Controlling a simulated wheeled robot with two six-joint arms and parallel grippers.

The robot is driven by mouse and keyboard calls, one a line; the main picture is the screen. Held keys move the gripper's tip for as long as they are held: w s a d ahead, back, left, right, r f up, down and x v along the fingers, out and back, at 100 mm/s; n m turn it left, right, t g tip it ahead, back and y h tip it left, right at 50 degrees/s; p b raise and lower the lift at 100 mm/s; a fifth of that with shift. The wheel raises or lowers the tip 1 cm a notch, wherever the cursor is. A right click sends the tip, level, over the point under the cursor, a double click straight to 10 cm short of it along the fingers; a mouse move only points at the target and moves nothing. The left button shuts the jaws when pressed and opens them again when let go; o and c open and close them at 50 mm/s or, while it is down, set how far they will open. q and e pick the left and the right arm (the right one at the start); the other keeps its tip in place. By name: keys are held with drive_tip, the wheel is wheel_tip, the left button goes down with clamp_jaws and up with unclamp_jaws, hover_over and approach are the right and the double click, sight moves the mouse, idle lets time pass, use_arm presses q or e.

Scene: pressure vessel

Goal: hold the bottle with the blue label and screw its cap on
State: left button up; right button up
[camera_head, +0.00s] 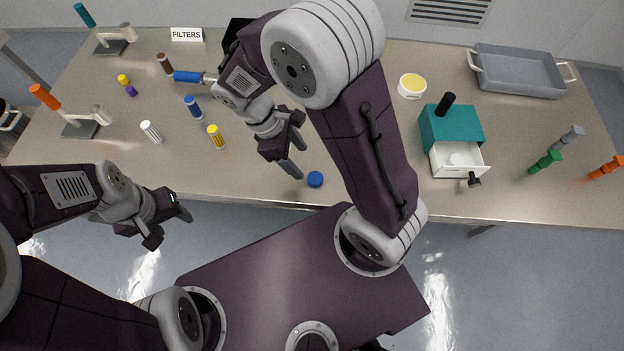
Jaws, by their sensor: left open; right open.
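A small bottle with a blue label (193,107) stands on the table at the left of the middle, with no gripper touching it. A round blue cap (315,179) lies flat near the table's front edge. My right gripper (300,160) is open and empty, just above and to the left of the blue cap in the picture. My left gripper (171,228) is open and empty in front of the table's front edge, below the bottle in the picture.
Bottles with white (151,132), yellow (217,137) and brown (165,64) colouring stand around the blue-labelled one. A blue-handled tool (188,77) lies behind it. A teal box with an open white drawer (452,138) and a grey tray (518,77) are right.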

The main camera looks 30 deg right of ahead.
sight(315, 178)
drive_tip(key=x, duration=0.3)
drive_tip(key=shift+s+d+f, duration=0.1)
drive_tip(key=shift+s, duration=0.05)
drive_tip(key=shift+d+f, duration=0.1)
drive_tip(key=shift+f, duration=0.2)
drive_tip(key=shift+s+d+f, duration=0.1)
drive_tip(key=shift+s, duration=0.05)
drive_tip(key=x, duration=0.4)
drive_tip(key=shift+s+f, duration=0.15)
drive_tip(key=shift+f, duration=0.25)
